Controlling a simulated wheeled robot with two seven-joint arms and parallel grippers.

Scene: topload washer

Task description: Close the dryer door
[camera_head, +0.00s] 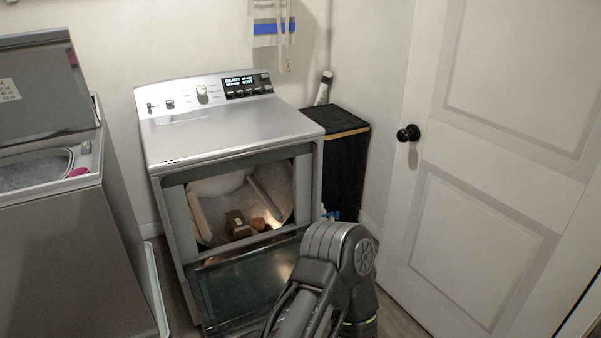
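The silver dryer (233,137) stands against the back wall, with its control panel lit. Its front opening is uncovered, and the lit drum shows inside with a brown box-like item (238,224) in it. The dryer door (235,285), a dark glass panel in a frame, hangs open, tilted down and outward below the opening. One of my dark grey arms (340,255) reaches up from the bottom and hides the door's right part. I cannot tell whether it touches the door. Neither gripper's fingertips show.
A topload washer (70,250) with its lid (45,90) raised stands at the left. A black cabinet (345,165) is right of the dryer, with a white tube (323,88) on top. A white room door (480,190) with a black knob (408,133) is at the right.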

